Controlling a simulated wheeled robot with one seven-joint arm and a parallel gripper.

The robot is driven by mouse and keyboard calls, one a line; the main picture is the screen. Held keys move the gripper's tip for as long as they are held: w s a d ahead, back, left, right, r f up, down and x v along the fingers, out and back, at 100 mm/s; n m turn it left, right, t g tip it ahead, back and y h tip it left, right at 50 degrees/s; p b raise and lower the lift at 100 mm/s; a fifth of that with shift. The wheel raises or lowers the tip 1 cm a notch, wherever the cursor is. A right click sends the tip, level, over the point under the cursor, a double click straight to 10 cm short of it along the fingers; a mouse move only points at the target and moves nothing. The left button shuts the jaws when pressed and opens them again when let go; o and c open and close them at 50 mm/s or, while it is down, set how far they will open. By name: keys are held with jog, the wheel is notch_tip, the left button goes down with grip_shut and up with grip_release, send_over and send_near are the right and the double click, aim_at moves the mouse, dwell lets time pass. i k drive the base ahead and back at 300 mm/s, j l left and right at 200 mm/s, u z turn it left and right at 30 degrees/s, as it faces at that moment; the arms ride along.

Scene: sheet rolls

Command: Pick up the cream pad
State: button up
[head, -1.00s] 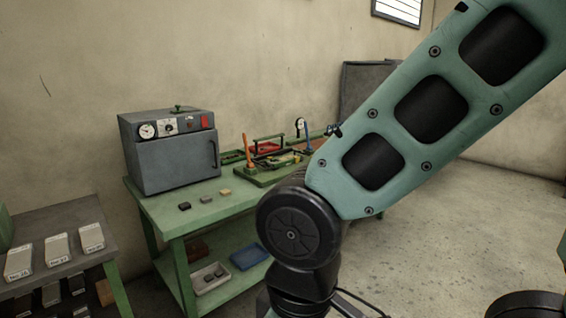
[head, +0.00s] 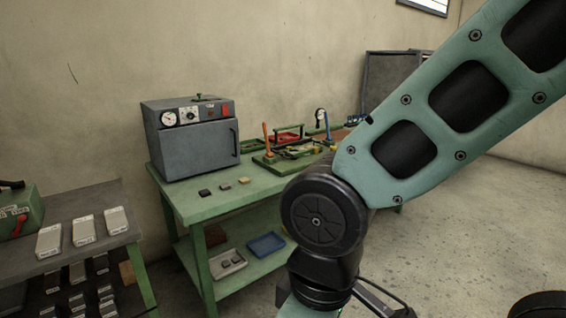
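The cream pad (head: 244,181) is a small pale block. It lies on the green workbench top (head: 205,208), in front of the grey oven-like box. It is the rightmost of a row of three small pads, to the right of a greyish pad (head: 225,187) and a black pad (head: 204,192). My arm crosses the right side of the head view, and its lower links run out of the bottom edge. My gripper is not in view. Nothing visible touches the cream pad.
The grey box (head: 200,150) with gauges stands behind the pads. A green frame with tools (head: 290,157) stands to their right. A lower shelf holds a blue tray (head: 266,244) and a pale tray (head: 227,262). A grey table (head: 110,200) with labelled blocks is at left.

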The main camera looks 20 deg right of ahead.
aim_at(243, 182)
jog(key=i+j+u, duration=0.1)
jog(key=i+u, duration=0.25)
jog(key=i, duration=2.05)
